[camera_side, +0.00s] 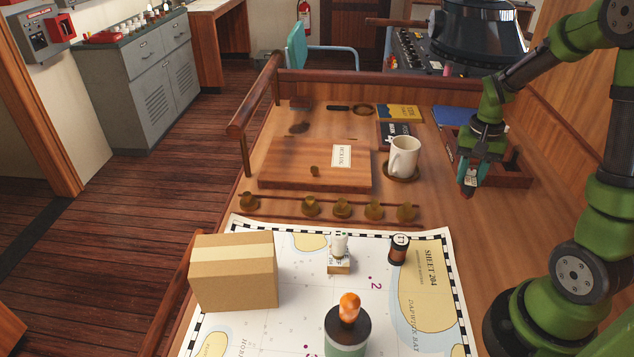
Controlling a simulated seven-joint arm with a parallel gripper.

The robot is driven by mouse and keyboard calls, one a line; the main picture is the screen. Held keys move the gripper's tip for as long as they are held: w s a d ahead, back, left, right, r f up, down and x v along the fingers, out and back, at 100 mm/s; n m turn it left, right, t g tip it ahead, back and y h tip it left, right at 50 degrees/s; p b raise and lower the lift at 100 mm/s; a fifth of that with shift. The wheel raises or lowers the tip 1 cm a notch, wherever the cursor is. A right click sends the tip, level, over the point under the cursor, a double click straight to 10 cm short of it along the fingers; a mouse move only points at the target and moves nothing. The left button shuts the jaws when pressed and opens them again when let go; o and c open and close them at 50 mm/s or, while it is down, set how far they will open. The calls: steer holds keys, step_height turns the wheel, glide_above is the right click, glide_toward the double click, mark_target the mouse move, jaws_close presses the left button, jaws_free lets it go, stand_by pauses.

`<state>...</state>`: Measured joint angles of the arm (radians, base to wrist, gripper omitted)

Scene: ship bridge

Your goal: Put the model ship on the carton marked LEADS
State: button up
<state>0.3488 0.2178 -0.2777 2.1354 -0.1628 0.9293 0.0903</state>
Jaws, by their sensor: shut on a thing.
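My gripper (470,174) is at the right side of the table, pointing down beside the wooden tray. It is shut on a small reddish-brown thing (467,189), mostly hidden by the fingers; I cannot tell whether it is the model ship. I make out no model ship elsewhere. A small printed carton (339,265) stands on the chart, with a white bulb-like thing (340,243) on top; its print is too small to read. A large plain brown carton (233,280) stands at the chart's left, with no marking visible. My gripper is well apart from both cartons.
The chart (300,290) also bears a dark cylinder (398,250) and a green can (346,345) with an orange bulb. Behind are several brass pieces, a flat wooden case (290,165), a white mug (404,157) and a wooden tray (518,180).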

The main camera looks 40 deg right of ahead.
steer(key=shift+w+a+r, duration=0.25)
steer(key=shift+a+r, duration=0.05)
steer(key=shift+r, duration=0.2)
steer(key=shift+w+a+r, duration=0.2)
steer(key=shift+a+r, duration=0.1)
steer(key=shift+r, duration=0.2)
steer(key=w+a+r+n, duration=0.1)
steer(key=w+a+n, duration=0.2)
steer(key=a, duration=0.7)
steer(key=w+a+r+n, duration=0.2)
steer(key=w+a+n, duration=0.1)
steer(key=a, duration=0.8)
steer(key=s+a+r+m, duration=0.1)
steer(key=s+a+r, duration=0.15)
steer(key=a, duration=0.55)
steer(key=s+a+r, duration=0.1)
steer(key=s+a, duration=0.2)
steer(key=a, duration=0.6)
steer(key=m, duration=0.2)
glide_above(252, 246)
steer(key=shift+f, duration=2.55)
